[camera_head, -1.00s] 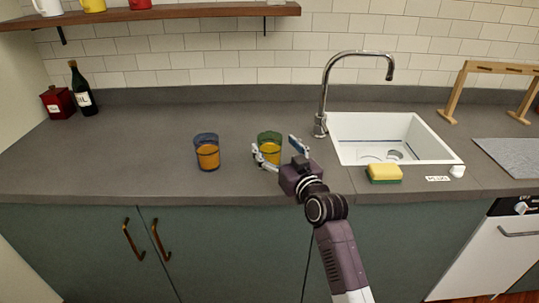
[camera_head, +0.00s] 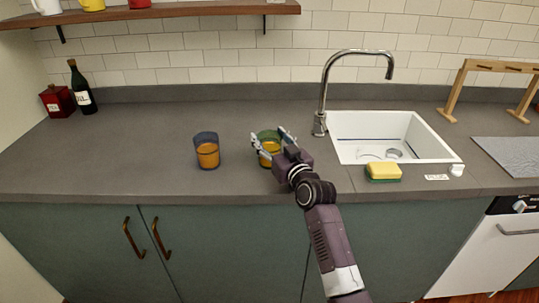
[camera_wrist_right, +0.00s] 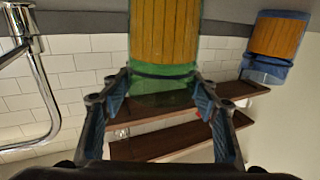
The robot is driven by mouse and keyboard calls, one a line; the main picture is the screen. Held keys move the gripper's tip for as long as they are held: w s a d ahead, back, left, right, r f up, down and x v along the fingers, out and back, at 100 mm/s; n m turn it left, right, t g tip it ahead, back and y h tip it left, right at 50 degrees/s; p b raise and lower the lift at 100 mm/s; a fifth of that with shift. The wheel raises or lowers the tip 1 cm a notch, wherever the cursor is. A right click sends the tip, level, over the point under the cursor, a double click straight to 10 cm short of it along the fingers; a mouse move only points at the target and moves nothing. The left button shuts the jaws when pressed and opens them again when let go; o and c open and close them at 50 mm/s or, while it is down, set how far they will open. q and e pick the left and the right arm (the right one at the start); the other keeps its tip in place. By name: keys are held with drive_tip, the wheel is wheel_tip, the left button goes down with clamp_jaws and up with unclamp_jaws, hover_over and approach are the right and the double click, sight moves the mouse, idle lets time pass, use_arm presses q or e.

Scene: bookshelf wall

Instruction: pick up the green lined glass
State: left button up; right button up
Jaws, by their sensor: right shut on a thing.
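The green lined glass (camera_head: 266,136), holding something orange, stands on the grey counter left of the sink. My right gripper (camera_head: 268,144) is around it, with one finger on each side, and is shut on it. In the right wrist view the glass (camera_wrist_right: 165,75) sits between the two fingers (camera_wrist_right: 163,98), with its green rim toward the gripper. Whether the glass touches the counter is hard to tell. My left gripper is in neither view.
A blue glass (camera_head: 206,150) with orange contents stands to the left. The white sink (camera_head: 440,148) with a tall faucet (camera_head: 322,95) is to the right. A yellow sponge (camera_head: 383,171) lies at the sink's front edge.

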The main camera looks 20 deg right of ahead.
clamp_jaws()
drive_tip(key=shift+r, duration=0.1)
